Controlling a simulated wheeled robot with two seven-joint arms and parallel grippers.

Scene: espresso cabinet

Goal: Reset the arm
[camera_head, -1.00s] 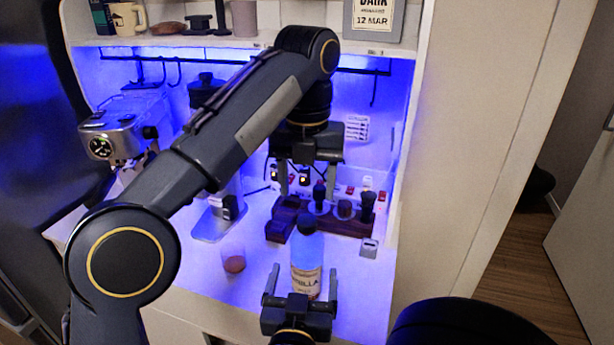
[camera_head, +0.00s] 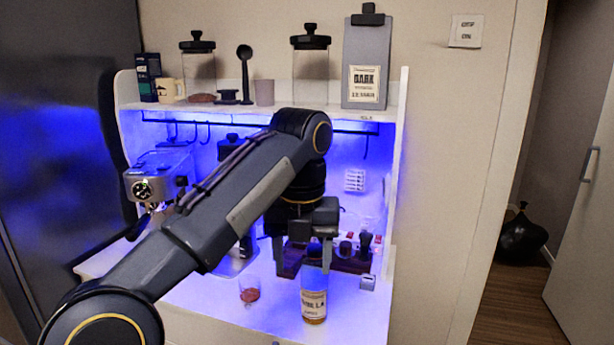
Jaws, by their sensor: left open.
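My left arm (camera_head: 230,200) comes in from the lower left and reaches across the lit cabinet. Its gripper (camera_head: 302,260) points down, open, with its two fingers apart and nothing seen held between them. The vanilla bottle (camera_head: 314,304) stands upright on the counter just below and in front of it in the picture. The bottle's top is close to the right finger; I cannot tell whether they touch. My right gripper is not in view.
A small glass with reddish-brown contents (camera_head: 249,291) stands left of the bottle. The espresso machine (camera_head: 158,178) is at the left. A dark wooden holder (camera_head: 350,262) with tools is behind the bottle.

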